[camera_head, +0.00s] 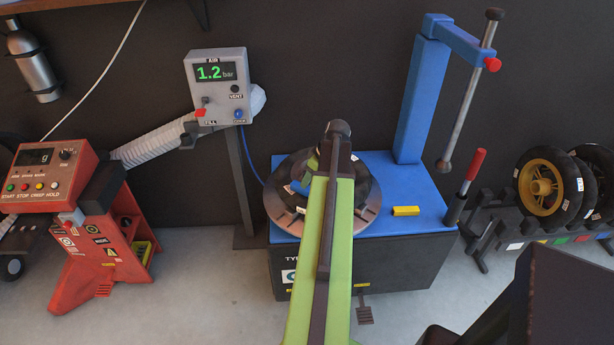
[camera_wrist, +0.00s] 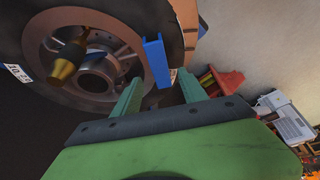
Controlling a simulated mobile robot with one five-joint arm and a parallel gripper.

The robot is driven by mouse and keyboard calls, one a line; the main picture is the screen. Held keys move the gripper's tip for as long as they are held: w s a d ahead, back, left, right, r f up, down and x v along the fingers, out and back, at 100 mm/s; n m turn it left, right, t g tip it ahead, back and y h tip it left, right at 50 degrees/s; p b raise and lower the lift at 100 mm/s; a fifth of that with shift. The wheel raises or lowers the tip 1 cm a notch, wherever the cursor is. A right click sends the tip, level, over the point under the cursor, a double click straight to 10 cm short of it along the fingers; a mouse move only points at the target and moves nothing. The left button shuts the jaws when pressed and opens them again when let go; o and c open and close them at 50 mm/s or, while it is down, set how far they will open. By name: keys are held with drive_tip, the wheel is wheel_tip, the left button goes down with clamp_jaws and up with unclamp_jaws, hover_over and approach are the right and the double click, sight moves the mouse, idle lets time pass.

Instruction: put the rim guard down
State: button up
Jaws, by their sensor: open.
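The blue rim guard (camera_wrist: 155,62), a narrow channel-shaped piece, sits at the edge of the wheel (camera_wrist: 78,58) in the wrist view. My gripper (camera_wrist: 159,84) is open, with one green finger on each side of the guard's lower end. I cannot tell whether either finger touches it. In the head view, the wheel (camera_head: 367,195) lies on the round turntable (camera_head: 283,218) of the blue tyre machine (camera_head: 425,185). My green arm reaches over it and hides the gripper and much of the wheel.
A yellow block (camera_head: 405,211) lies on the machine's top, right of the wheel. The blue post (camera_head: 418,100) and grey rod (camera_head: 468,95) rise behind. A gauge box (camera_head: 217,88) stands left, a red balancer (camera_head: 95,215) farther left. Wheels (camera_head: 545,187) stand on a rack at right.

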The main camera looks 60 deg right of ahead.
drive_tip(key=p+v, duration=0.4)
drive_tip(key=v, duration=0.3)
drive_tip(key=shift+p, duration=0.35)
drive_tip(key=shift+w+a, duration=0.1)
drive_tip(key=w+a+f+g+y, duration=0.1)
drive_tip(key=w+a, duration=0.8)
drive_tip(key=a, duration=0.4)
drive_tip(key=w+a+g, duration=0.2)
drive_tip(key=w+a, duration=0.7)
drive_tip(key=a, duration=0.5)
drive_tip(key=w+a+g+h, duration=0.1)
drive_tip(key=w+a, duration=0.1)
drive_tip(key=a, duration=2.9)
drive_tip(key=shift+a+f+g, duration=0.2)
drive_tip(key=shift+f+g, duration=0.1)
drive_tip(key=shift+f, duration=0.15)
